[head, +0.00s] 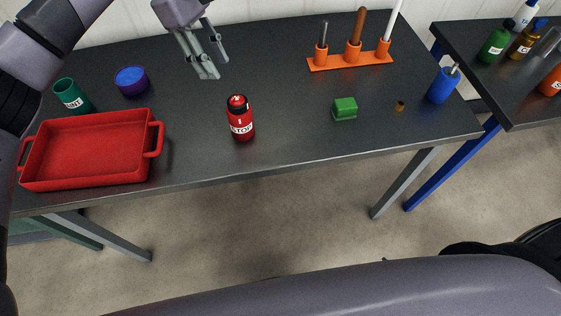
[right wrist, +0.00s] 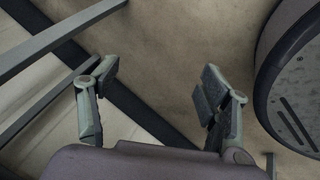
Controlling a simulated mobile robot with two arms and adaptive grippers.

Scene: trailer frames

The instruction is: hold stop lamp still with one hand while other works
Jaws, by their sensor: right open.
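My left gripper (head: 214,65) is above the table, up and to the left of the lamp in the head view. Its fingers are apart with nothing between them, and it does not touch the lamp. My right gripper (right wrist: 158,74) is open and empty in the right wrist view, with floor behind it. It is not seen in the head view.
A red tray (head: 153,171), a green cup (head: 72,96) and a purple-blue bowl (head: 132,81) are at left. A green block (head: 345,108), an orange tool rack (head: 350,62) and a blue cup (head: 442,86) are at right. A second table (head: 500,85) holds bottles.

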